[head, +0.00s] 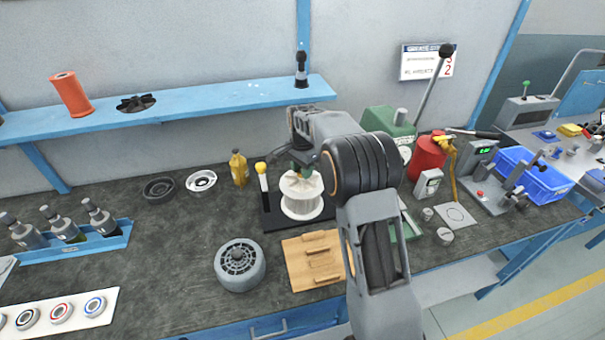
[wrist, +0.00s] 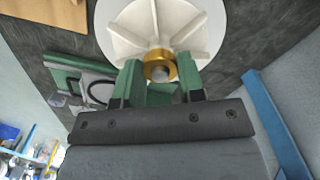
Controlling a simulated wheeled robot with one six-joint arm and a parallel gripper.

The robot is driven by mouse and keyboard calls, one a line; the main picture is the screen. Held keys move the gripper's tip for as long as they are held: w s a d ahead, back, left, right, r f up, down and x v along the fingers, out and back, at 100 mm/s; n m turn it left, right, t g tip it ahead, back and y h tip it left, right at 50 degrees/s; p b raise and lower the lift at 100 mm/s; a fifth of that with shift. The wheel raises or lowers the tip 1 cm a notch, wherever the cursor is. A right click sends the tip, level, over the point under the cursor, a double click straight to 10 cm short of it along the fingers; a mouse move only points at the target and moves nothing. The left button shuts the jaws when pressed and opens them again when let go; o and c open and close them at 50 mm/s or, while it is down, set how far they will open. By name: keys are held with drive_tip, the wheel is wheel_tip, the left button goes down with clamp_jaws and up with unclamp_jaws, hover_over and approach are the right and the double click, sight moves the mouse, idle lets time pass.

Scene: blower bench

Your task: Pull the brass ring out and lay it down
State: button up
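The brass ring (wrist: 159,66) sits around a grey shaft end at the hub of a white finned impeller (wrist: 128,22). In the head view the impeller (head: 301,195) stands on a dark base on the bench, and my arm hides the ring there. My gripper (wrist: 159,68) has its two green fingers on either side of the ring, close against its edges. It points down at the hub from above, and its fingers also show in the head view (head: 300,172). I cannot tell whether the fingers press on the ring or stand just clear of it.
A yellow-topped post (head: 263,175) stands left of the impeller. A wooden board (head: 313,259) with raised bars and a grey round housing (head: 240,265) are in front. A green press (head: 388,130) stands behind right. The bench (head: 160,255) is bare at left of the housing.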

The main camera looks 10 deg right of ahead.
drive_tip(key=c, duration=0.5)
drive_tip(key=shift+r+p, duration=0.7)
drive_tip(key=shift+r, duration=0.05)
drive_tip(key=shift+r+p, duration=1.8)
drive_tip(key=shift+r, duration=0.35)
drive_tip(key=shift+f, duration=0.1)
